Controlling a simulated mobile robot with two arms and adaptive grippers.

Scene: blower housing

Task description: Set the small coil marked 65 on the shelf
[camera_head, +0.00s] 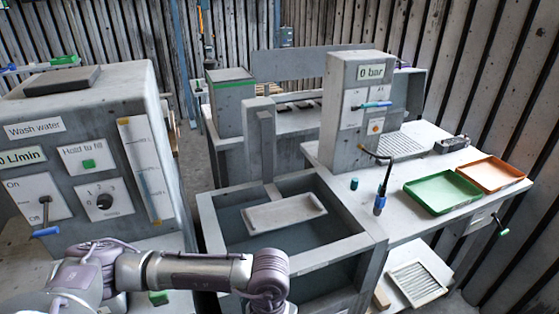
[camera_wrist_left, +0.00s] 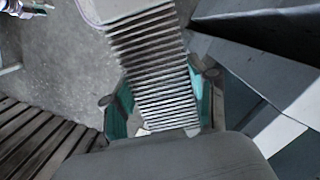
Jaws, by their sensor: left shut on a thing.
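My left gripper (camera_wrist_left: 162,104) shows in the left wrist view, its teal-padded fingers on either side of a grey finned coil (camera_wrist_left: 147,50). It is shut on this coil, which has narrow parallel fins and a pale end at the top of the picture. No 65 mark is readable on it. In the head view my left arm reaches in from the left, and its gripper and the held coil are out of sight. A pale low shelf (camera_head: 438,262) under the right bench bears another finned, framed piece (camera_head: 418,283). My right gripper is not in view.
An open tank (camera_head: 210,225) with a pale tray-like piece (camera_head: 284,213) inside stands mid-view. The bench right of it bears a green tray (camera_head: 441,191), an orange tray (camera_head: 494,173) and a gauge column (camera_head: 352,130). The wash-water cabinet (camera_head: 85,145) stands left. A brown block (camera_head: 381,298) lies low right.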

